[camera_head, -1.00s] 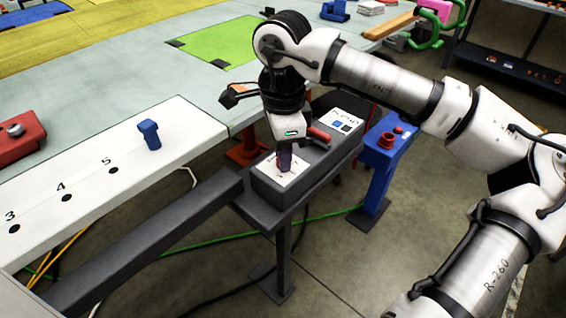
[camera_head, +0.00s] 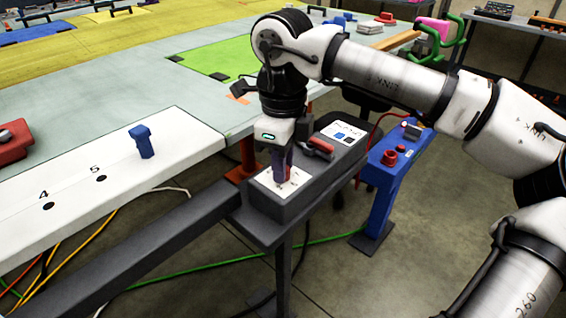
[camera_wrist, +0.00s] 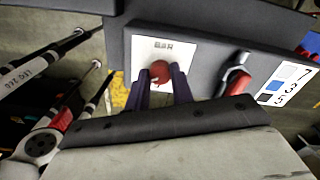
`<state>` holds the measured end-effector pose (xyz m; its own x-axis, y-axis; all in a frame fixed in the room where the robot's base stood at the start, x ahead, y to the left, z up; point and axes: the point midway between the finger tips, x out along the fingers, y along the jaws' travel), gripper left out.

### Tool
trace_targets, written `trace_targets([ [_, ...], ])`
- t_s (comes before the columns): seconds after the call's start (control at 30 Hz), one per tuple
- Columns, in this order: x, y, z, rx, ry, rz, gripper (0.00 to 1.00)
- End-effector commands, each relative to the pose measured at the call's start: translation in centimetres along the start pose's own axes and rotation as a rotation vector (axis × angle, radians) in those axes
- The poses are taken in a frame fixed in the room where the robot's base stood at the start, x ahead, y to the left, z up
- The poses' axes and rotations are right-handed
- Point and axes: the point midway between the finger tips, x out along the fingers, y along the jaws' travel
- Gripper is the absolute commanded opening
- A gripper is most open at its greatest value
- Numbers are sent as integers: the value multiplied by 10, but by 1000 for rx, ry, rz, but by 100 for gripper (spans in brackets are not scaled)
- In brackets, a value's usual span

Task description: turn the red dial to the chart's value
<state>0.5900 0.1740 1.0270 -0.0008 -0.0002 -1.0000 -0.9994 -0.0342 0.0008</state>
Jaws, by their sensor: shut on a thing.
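The red dial (camera_wrist: 160,72) shows in the wrist view on a white plate (camera_wrist: 143,52) with small dark marks above it. My gripper (camera_wrist: 161,80) has its two purple fingers on either side of the dial, shut on it. In the head view my gripper (camera_head: 281,180) points down at the white plate (camera_head: 268,184) on the grey console, and its fingers hide the dial. The white chart (camera_head: 343,132) lies at the console's far end, with a blue and a black square. In the wrist view the chart (camera_wrist: 287,84) shows the numbers 7, 3 and 5 beside coloured squares.
A red-handled lever (camera_head: 319,146) sits on the console (camera_head: 300,195) between plate and chart, close to my gripper. A blue stand (camera_head: 383,185) with red buttons is to the right. A white board (camera_head: 85,175) with numbered holes and a blue peg (camera_head: 141,140) is at left.

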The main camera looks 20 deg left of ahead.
Motion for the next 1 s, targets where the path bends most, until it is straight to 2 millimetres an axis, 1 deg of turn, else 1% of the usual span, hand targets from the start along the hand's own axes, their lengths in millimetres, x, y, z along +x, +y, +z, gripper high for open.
trace_targets([
  [0.37, -1, 0, 0, 7, -1, -1, 0],
  [0.4, -1, 0, 0, 7, -1, -1, 24],
  [0.57, 0, 0, 0, 6, -1, -1, 45],
  [0.87, -2, 0, 0, 5, 0, -1, 45],
  [0.97, -9, -1, 0, 6, -1, -3, 45],
  [1.0, -14, -1, 0, 6, -1, -4, 45],
])
